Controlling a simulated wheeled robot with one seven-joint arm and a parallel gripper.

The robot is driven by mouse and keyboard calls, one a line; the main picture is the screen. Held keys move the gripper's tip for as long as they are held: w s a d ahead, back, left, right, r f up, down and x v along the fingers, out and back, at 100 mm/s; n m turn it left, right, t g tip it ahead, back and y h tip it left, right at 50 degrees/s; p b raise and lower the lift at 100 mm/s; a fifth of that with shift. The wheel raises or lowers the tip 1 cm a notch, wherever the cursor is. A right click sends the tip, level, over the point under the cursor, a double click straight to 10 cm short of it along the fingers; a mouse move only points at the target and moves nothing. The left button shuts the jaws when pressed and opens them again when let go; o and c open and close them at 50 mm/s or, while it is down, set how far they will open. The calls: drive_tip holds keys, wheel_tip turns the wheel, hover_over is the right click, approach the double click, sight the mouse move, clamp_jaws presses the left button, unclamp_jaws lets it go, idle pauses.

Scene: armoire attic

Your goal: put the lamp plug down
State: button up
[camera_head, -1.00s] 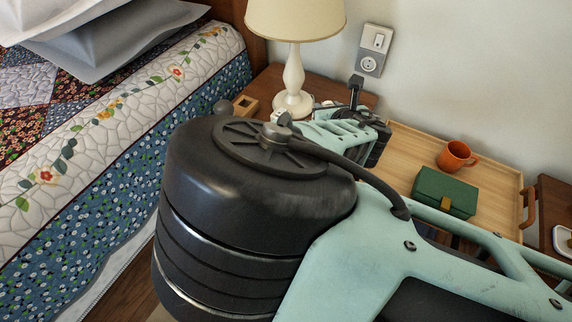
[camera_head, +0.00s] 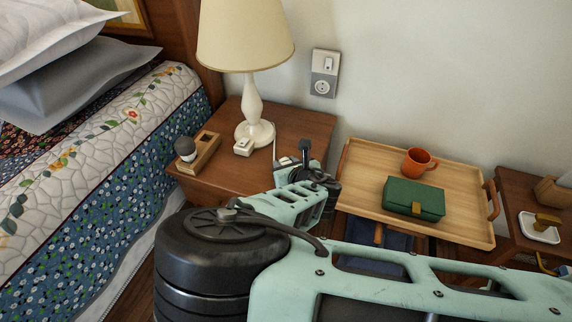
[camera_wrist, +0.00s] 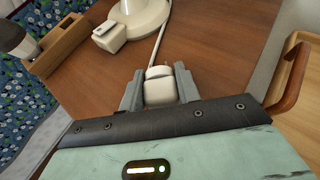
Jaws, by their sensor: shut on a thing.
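My gripper (camera_wrist: 159,82) is shut on the white lamp plug (camera_wrist: 159,91), which sits between the two grey fingers in the wrist view. A pale cord (camera_wrist: 157,48) runs from the plug towards the lamp base (camera_wrist: 142,16). The plug is over the wooden nightstand top (camera_wrist: 95,78); I cannot tell whether it touches it. In the head view my arm hides the plug and most of the gripper. The lamp (camera_head: 252,100), with cream shade and white stem, stands upright on the nightstand (camera_head: 305,122).
A small white block (camera_head: 243,147) lies by the lamp base. A wooden holder (camera_head: 200,152) and a dark-topped round object (camera_head: 185,148) are at the left. A wall socket (camera_head: 323,86) is behind. A tray (camera_head: 365,165) with an orange mug (camera_head: 418,161) and green box (camera_head: 413,198) stands right.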

drive_tip(key=shift+f+b, duration=0.45)
drive_tip(key=shift+f, duration=0.15)
drive_tip(key=o, duration=1)
drive_tip(key=shift+o, duration=0.2)
